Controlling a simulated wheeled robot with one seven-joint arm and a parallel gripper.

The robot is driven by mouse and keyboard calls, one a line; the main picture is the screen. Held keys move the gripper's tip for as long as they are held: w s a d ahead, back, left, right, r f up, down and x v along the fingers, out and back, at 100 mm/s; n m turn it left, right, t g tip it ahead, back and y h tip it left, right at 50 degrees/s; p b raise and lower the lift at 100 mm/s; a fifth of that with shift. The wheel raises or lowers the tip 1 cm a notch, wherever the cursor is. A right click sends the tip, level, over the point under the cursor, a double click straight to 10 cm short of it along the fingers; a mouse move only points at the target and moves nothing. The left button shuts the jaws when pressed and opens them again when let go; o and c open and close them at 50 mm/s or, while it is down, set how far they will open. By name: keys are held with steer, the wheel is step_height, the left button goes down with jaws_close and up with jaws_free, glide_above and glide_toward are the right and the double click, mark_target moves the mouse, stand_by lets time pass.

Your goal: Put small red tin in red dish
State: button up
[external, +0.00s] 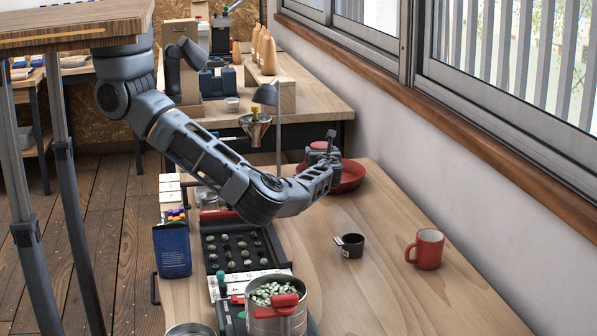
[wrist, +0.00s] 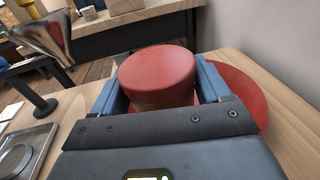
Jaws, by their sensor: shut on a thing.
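The small red tin (wrist: 157,76) is a round, flat-topped red tin seen from above in the wrist view, between the two blue fingers. My gripper (external: 322,150) is shut on it. In the external view only a bit of the tin's red top (external: 319,145) shows beside the gripper. The red dish (external: 352,177) sits on the wooden table near the wall, behind and to the right of the gripper. In the wrist view the dish (wrist: 247,93) shows behind and to the right of the tin, partly hidden. I cannot tell the tin's height over the dish.
A red mug (external: 428,249) and a small black cup (external: 351,246) stand on the nearer table (external: 385,285). A tray of beans (external: 238,250), a blue bag (external: 172,250) and a metal pot of green beans (external: 276,318) line the left side. A funnel stand (external: 279,130) rises left of the dish.

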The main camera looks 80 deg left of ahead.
steer(key=shift+a+f, duration=0.15)
steer(key=shift+f, duration=2)
steer(key=shift+f+b, duration=0.35)
steer(key=shift+b, duration=0.3)
steer(key=o, duration=1.2)
steer(key=shift+r, duration=0.2)
steer(key=shift+r+p, duration=0.25)
steer(key=shift+p, duration=0.35)
steer(key=shift+d, duration=0.25)
steer(key=d, duration=0.3)
steer(key=s+d, duration=0.1)
steer(key=d, duration=0.3)
steer(key=s+d, duration=0.1)
steer(key=d, duration=0.3)
steer(key=shift+d+r+b, duration=0.15)
steer(key=shift+r+b, duration=0.2)
steer(key=shift+d, duration=0.1)
